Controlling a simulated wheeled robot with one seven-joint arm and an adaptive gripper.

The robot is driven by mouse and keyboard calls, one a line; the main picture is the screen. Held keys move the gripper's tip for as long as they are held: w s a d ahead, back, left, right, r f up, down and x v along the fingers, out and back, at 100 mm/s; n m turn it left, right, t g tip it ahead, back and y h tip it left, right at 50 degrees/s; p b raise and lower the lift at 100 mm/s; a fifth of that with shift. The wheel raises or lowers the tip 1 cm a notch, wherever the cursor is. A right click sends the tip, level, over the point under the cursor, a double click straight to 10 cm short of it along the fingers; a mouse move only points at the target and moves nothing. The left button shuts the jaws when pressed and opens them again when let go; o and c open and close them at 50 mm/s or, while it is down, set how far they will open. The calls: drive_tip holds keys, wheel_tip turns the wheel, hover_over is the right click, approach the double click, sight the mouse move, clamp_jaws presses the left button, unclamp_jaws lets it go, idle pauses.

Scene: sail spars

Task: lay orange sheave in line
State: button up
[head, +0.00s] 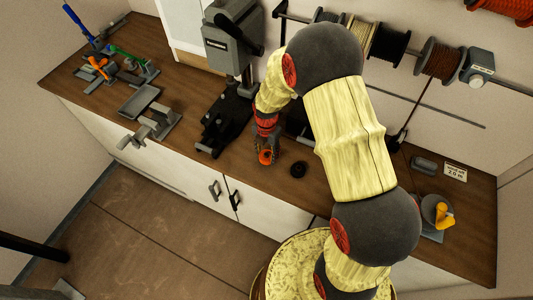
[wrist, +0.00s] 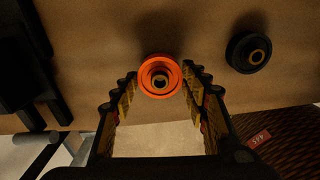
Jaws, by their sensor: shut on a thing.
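The orange sheave (wrist: 160,77) is a small grooved wheel with a metal hub. In the wrist view it sits between the fingertips of my gripper (wrist: 160,84), which is shut on it. In the head view the orange sheave (head: 265,157) shows at the end of my gripper (head: 266,150), over the wooden bench near its front edge. A black sheave (head: 298,169) lies on the bench just to the right, and it also shows in the wrist view (wrist: 248,53) with a brass-coloured hub. My arm hides part of the bench behind.
A grey and black press-like machine (head: 232,50) stands left of my gripper. A vise (head: 152,123), a grey tray (head: 139,101) and coloured hand tools (head: 97,66) are farther left. Rope spools (head: 389,42) hang on the wall. A grey holder with a yellow item (head: 441,214) is at the right.

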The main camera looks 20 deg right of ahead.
drive_tip(key=shift+r+p, duration=0.7)
drive_tip(key=shift+r, duration=0.8)
drive_tip(key=shift+s+f, duration=0.1)
